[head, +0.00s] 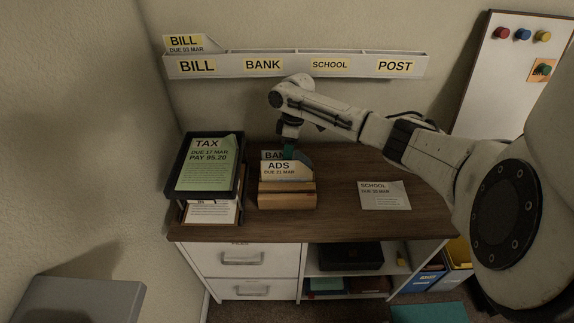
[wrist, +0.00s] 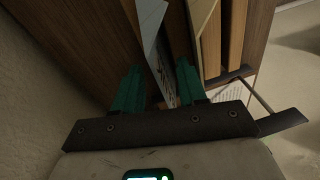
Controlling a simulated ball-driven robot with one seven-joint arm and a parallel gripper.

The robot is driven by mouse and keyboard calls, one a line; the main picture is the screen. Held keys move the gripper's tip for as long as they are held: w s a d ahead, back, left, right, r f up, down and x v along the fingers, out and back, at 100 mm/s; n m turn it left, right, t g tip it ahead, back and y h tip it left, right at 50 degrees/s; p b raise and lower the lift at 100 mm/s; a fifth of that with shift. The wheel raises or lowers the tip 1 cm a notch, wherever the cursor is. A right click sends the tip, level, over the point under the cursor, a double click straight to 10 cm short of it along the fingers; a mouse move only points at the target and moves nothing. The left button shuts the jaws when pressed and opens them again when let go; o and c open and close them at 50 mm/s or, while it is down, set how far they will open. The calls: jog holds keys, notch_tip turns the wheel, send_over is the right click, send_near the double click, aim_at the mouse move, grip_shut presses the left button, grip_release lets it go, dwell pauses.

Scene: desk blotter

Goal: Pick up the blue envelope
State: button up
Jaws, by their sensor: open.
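A grey-blue envelope marked BANK (head: 270,155) stands upright in the wooden letter holder (head: 287,200), mostly hidden behind a pale ADS envelope (head: 280,172). My gripper (head: 289,150) points down over the back of the holder, with a teal finger showing beside the BANK envelope. In the wrist view, my gripper (wrist: 159,67) is open. A pale grey-blue envelope (wrist: 150,18) stands between its two teal fingers, with gaps visible. I cannot tell whether either finger touches it.
A black tray stack (head: 210,190) with a green TAX paper is left of the holder. A SCHOOL envelope (head: 385,195) lies flat on the desk at right. A labelled wall rack (head: 296,65) runs behind. The desk (head: 335,215) is clear between holder and SCHOOL envelope.

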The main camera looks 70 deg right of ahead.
jog(key=shift+w+a+f, duration=0.15)
jog(key=shift+a+f, duration=0.05)
jog(key=shift+f, duration=0.85)
grip_shut()
